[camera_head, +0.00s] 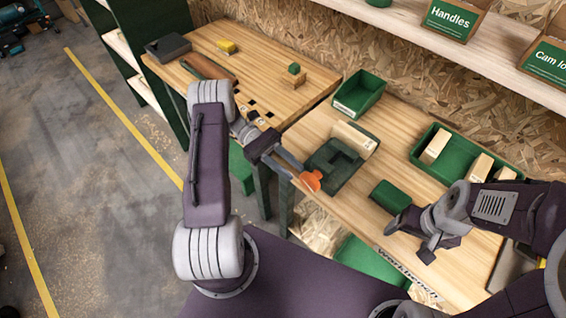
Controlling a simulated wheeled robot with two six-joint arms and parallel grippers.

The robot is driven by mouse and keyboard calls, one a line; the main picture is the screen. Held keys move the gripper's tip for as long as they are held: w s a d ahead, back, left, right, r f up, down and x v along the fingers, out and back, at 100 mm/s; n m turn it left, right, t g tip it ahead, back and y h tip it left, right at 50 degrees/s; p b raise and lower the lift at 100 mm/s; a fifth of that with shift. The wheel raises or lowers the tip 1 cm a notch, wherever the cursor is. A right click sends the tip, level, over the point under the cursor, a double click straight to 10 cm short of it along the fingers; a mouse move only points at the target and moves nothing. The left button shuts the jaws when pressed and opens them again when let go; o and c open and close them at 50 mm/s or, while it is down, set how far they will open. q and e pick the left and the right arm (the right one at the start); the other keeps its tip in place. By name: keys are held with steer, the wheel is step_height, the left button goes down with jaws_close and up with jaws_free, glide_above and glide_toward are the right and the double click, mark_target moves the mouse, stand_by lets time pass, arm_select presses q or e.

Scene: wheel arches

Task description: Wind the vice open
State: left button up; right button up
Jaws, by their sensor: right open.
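The vice (327,166), a dark green-grey block-shaped fixture, sits at the front edge of the right bench. A pale wooden block (354,139) stands at its back side. An orange handle (312,181) shows at the vice's front left, by the bench edge. My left gripper (291,168) reaches in from the left with its fingers close to the orange handle. Whether they touch it, and whether they are open or shut, I cannot tell. My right gripper (408,241) is open and empty over the bench's front, to the right of the vice.
A small green box (390,196) stands between the vice and my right gripper. A green bin (359,93) is behind the vice; a green tray (432,171) with pale blocks is at right. A second bench (268,66) stands left, across a gap.

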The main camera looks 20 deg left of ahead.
arm_select(q)
steer(key=shift+p+v, duration=0.4)
steer(key=shift+v, duration=1.6)
arm_select(e)
steer(key=shift+r, duration=0.2)
